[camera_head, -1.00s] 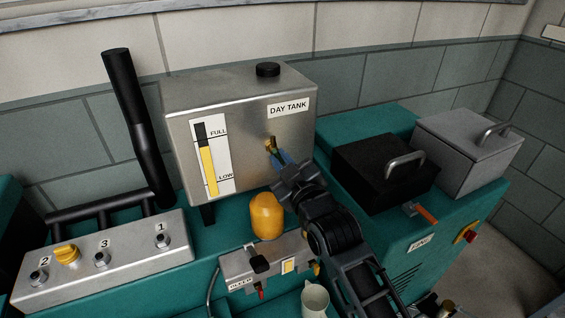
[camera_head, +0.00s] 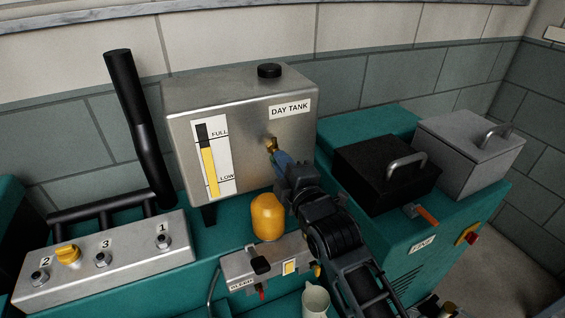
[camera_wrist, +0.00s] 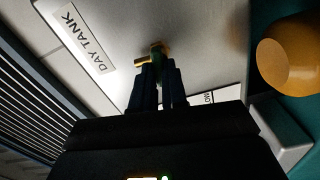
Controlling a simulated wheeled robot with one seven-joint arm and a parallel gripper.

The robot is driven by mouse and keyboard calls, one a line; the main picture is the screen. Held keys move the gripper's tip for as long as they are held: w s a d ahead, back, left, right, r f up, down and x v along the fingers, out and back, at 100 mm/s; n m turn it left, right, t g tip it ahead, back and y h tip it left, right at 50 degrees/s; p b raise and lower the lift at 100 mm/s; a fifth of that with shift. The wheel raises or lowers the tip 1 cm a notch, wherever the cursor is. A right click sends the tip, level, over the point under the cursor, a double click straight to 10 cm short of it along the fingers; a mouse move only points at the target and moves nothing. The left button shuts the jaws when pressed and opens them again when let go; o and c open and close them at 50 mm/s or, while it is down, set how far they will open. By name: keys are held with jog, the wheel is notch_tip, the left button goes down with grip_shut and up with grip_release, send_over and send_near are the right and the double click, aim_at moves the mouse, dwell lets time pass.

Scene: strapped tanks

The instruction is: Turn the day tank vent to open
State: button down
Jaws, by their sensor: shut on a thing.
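The day tank (camera_head: 240,108) is a brushed metal box with a DAY TANK label, a black cap on top and a FULL/LOW level gauge. Its brass vent (camera_head: 271,145) sits on the front face below the label. In the wrist view the vent (camera_wrist: 156,49) shows between and just beyond the fingertips. My gripper (camera_head: 279,157) reaches up to it from the lower right, and it shows in the wrist view (camera_wrist: 158,68) with its blue fingers close together, shut on the vent's handle. The fingers hide part of the handle, so its exact angle is hard to tell.
A yellow cylinder (camera_head: 267,217) stands just below my gripper, beside a metal block labelled BLEED (camera_head: 262,262). A white cup (camera_head: 315,299) is in front. A black box (camera_head: 386,170) and a grey box (camera_head: 468,152) stand at right. A numbered valve panel (camera_head: 104,258) is at left.

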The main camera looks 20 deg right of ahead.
jog(key=shift+f+n, duration=0.1)
jog(key=shift+n, duration=0.9)
jog(key=c, duration=1.2)
grip_release()
jog(key=shift+o, duration=0.2)
jog(key=s+b, duration=0.1)
jog(key=s, duration=0.7)
jog(key=shift+w, duration=0.1)
